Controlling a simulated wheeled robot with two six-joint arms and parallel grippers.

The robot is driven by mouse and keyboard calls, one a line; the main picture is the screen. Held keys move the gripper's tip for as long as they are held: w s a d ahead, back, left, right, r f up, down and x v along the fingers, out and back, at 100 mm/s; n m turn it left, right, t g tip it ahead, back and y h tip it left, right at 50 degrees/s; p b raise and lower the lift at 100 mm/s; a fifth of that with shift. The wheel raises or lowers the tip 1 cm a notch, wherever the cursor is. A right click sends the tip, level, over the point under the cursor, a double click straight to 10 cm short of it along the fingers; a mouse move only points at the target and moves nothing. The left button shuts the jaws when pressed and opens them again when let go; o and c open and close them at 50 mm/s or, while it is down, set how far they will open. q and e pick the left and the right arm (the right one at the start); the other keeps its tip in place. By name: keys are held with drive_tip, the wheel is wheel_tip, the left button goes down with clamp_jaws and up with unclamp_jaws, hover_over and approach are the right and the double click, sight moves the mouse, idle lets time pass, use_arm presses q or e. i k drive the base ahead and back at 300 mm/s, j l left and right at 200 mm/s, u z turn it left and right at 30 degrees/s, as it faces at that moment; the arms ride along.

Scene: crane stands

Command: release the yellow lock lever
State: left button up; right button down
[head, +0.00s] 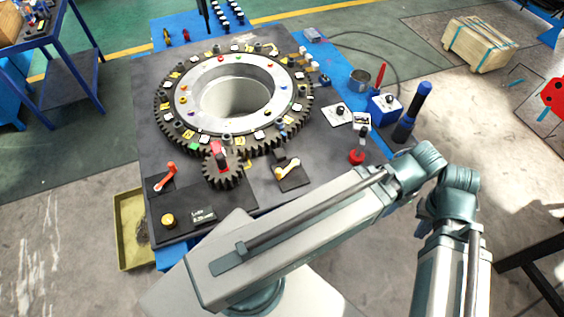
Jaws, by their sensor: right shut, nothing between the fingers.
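A pale yellow lever (288,168) sits on a small black plate at the front of the dark table, right of a small gear. Its handle slants up to the right. It is the likeliest lock lever, though its tint is pale. Nothing touches it. My right arm crosses the lower middle and bends at a teal elbow on the right. Its forearm leaves through the bottom edge, and I see no fingers of the right gripper. My left arm and gripper do not show.
A large toothed ring (235,97) fills the table's middle. The small gear (224,180) with a red knob meshes with its front. An orange lever (167,175) and yellow button (168,220) lie left. A red knob (357,157) and blue-handled tool (413,110) stand right.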

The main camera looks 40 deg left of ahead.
sight(280, 174)
drive_tip(key=j+u, duration=0.1)
drive_tip(key=u, duration=1.45)
